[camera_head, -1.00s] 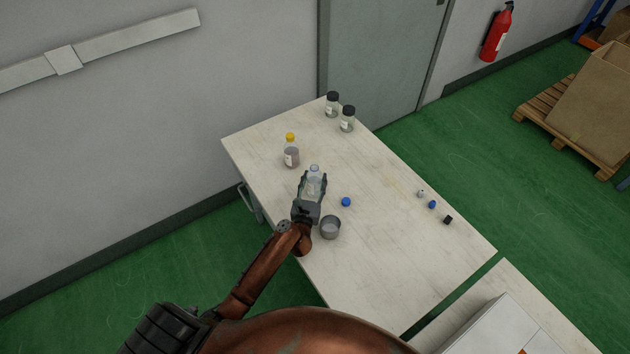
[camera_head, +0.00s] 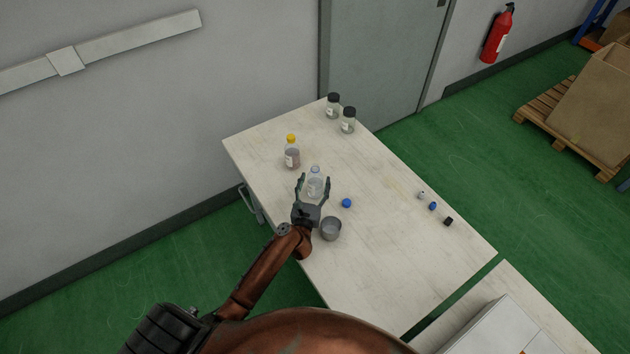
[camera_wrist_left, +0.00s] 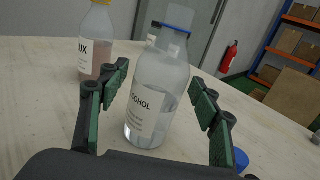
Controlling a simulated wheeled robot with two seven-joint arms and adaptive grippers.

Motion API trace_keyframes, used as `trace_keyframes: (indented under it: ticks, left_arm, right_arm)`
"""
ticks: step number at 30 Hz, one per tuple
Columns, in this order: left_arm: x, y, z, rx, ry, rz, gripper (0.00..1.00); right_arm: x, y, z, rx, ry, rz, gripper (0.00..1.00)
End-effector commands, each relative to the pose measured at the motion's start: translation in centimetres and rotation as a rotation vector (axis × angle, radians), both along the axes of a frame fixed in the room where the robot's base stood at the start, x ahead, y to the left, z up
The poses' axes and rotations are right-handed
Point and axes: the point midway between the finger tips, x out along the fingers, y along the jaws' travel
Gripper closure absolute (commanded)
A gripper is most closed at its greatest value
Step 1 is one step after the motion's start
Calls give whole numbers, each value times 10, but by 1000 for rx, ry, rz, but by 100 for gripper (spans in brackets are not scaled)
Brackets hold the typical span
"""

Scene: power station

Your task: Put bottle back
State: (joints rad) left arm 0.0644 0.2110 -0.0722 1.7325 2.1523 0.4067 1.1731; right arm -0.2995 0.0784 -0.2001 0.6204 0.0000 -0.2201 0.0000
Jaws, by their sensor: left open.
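A clear bottle (camera_head: 314,183) stands upright and uncapped on the table (camera_head: 400,280). In the left wrist view the bottle (camera_wrist_left: 158,92) carries a label ending in "COHOL" and has a blue ring at its neck. My left gripper (camera_head: 313,183) is open, with its fingers on either side of the bottle and gaps on both sides. It also shows in the left wrist view (camera_wrist_left: 158,105). A blue cap (camera_head: 346,203) lies on the table right of the bottle. My right gripper is not in view.
A yellow-capped bottle (camera_head: 292,154) stands behind the clear one. A grey cup (camera_head: 330,229) stands close by my left wrist. Two black-capped jars (camera_head: 333,105) are at the far corner. Small caps (camera_head: 433,206) lie near the right edge. The table's middle right is clear.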

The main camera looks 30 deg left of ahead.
Motion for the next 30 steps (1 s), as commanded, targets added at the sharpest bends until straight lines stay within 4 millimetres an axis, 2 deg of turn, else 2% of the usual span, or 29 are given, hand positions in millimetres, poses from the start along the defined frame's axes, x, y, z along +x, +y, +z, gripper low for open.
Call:
trace_keyframes:
  ticks: [9, 15, 21, 30]
  left_arm:
    - [-65, -16, -2, -2, 5, 2, 42]
    - [-96, -25, -2, -2, 4, 1, 42]
    - [-108, -28, -1, -1, 2, 1, 42]
    - [-109, -28, -1, -1, 2, 1, 42]
  right_arm:
    - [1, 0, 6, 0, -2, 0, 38]
    - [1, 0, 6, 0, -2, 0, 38]
    - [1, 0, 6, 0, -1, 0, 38]
    - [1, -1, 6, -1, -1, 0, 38]
